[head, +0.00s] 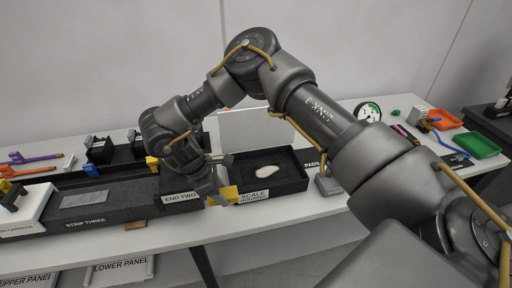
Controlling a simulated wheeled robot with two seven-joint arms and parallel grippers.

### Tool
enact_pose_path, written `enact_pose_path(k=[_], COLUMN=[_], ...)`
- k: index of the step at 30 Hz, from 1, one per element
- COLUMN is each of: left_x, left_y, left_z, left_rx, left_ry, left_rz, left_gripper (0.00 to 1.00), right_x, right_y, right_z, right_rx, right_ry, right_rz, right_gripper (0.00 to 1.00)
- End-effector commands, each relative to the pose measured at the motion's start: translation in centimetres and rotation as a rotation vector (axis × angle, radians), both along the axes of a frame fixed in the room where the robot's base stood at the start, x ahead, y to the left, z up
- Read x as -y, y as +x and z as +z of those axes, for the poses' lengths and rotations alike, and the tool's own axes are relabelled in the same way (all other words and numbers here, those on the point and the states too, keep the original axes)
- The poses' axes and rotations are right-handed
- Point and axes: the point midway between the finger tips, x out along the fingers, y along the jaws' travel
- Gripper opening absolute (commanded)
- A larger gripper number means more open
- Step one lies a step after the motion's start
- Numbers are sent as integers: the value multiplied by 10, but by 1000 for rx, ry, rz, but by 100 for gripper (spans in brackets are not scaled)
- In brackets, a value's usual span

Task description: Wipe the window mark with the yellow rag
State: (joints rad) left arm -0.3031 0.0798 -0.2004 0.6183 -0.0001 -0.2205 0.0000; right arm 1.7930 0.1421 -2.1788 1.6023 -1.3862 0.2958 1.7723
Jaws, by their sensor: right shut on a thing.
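My right arm reaches in from the right, and its gripper (217,188) is low at the front edge of the bench. It is shut on the yellow rag (226,196), which shows as a small yellow patch beside the END TWO and SCALE HOUSING labels. Just right of the rag is the black scale housing (290,184), with a pale oval patch (267,171) inside it. I cannot tell whether this patch is the window mark. A pale upright panel (256,127) stands behind the housing, partly hidden by my arm. My left gripper is not in view.
The long dark strip bed (125,205) with a grey plate (85,199) lies to the left. A grey block (327,185) stands right of the housing. Orange (445,119) and green (477,145) trays are at the far right. Several tools lie at the far left.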

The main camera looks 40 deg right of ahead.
Motion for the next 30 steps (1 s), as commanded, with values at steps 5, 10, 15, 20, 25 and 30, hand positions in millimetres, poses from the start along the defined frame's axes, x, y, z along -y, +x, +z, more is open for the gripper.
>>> enact_pose_path(k=[5, 10, 15, 20, 25, 30], left_x=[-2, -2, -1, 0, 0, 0], left_y=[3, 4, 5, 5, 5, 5], left_z=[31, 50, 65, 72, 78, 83], left_rx=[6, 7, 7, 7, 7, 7], left_ry=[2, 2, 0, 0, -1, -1], left_rz=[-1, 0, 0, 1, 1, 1], left_gripper=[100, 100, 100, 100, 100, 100], right_x=[28, 70, 113, 142, 162, 181], right_y=[41, 68, 80, 85, 86, 86], right_z=[3, -4, -12, -17, -19, -19], right_rx=[-8, -11, -14, -15, -15, -16], right_ry=[3, 10, 13, 10, 7, 1], right_rz=[497, 896, 1188, 1362, 1476, 1566], right_gripper=[26, 26, 26, 26, 26, 26])
